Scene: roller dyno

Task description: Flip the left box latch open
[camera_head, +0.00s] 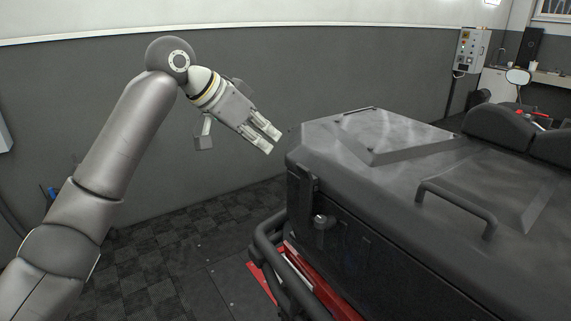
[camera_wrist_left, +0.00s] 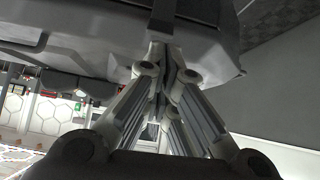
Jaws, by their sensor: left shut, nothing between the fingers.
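A large dark grey box (camera_head: 400,245) with a closed lid (camera_head: 350,150) fills the right half of the head view. A dark latch (camera_head: 305,190) runs down its front face near the left corner, from just below the lid edge, beside a small round lock-like part (camera_head: 321,219). My left gripper (camera_head: 269,141) is shut and empty, to the left of the box corner and above the latch in the picture, apart from both. In the left wrist view its fingers (camera_wrist_left: 166,55) converge near a dark strip on the box (camera_wrist_left: 80,30); contact cannot be told. My right gripper is not in view.
A handle (camera_head: 455,206) rises from the lid. Dark tubular bars (camera_head: 280,265) and red parts (camera_head: 320,280) lie below the box front. A seat (camera_head: 500,125) and a round mirror (camera_head: 517,76) stand behind. The checkered floor (camera_head: 170,265) at left is open.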

